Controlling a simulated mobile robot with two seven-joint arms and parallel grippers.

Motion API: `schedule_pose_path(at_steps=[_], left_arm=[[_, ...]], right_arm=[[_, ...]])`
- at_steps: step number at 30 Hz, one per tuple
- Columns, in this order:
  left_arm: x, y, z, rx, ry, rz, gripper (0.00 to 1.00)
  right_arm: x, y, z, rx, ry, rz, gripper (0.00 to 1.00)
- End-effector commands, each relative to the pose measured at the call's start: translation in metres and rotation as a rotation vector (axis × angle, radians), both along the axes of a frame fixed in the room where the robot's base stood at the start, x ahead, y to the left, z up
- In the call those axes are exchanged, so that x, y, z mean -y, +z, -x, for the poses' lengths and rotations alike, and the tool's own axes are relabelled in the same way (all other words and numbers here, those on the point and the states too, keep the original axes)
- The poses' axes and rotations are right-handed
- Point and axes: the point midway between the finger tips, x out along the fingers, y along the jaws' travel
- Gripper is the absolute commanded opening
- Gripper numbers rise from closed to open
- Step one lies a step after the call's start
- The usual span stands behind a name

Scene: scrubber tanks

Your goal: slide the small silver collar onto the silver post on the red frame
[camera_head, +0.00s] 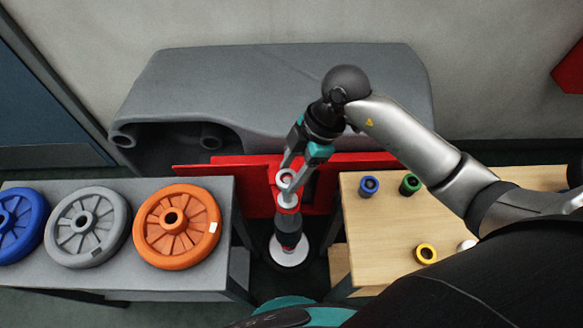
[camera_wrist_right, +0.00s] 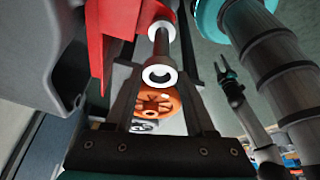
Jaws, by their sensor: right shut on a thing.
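My right gripper (camera_head: 286,176) is shut on the small silver collar (camera_head: 287,179), which also shows between the fingertips in the right wrist view (camera_wrist_right: 160,77). The collar is a short ring with its hole visible. The silver post (camera_head: 288,199) stands by the red frame (camera_head: 258,204), just below the collar in the head view. In the right wrist view a dark shaft with a pale ring lines up behind the collar. I cannot tell whether the collar and post touch. My left gripper (camera_wrist_right: 226,72) shows small in the right wrist view; its jaws are unclear.
A grey table (camera_head: 122,184) on the left holds blue, grey and orange wheels (camera_head: 177,227). A large grey housing (camera_head: 270,92) stands behind the red frame.

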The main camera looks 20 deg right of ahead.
Motion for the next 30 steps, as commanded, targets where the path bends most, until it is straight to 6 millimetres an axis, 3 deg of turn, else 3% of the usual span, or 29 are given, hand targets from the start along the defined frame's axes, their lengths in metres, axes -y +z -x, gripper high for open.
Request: schedule_pose_path(at_steps=[15, 25, 26, 30], left_arm=[[0.000, -0.007, 0.000, 0.000, 0.000, 0.000, 0.50], [0.000, -0.007, 0.000, 0.000, 0.000, 0.000, 0.50], [0.000, -0.007, 0.000, 0.000, 0.000, 0.000, 0.50], [0.000, -0.007, 0.000, 0.001, 0.000, 0.000, 0.50]], right_arm=[[0.000, -0.017, 0.000, -0.001, -0.001, 0.000, 0.00], [0.000, -0.018, 0.000, 0.000, 0.000, 0.000, 0.00], [0.000, -0.018, 0.000, 0.000, 0.000, 0.000, 0.57], [0.000, -0.018, 0.000, 0.000, 0.000, 0.000, 0.73]])
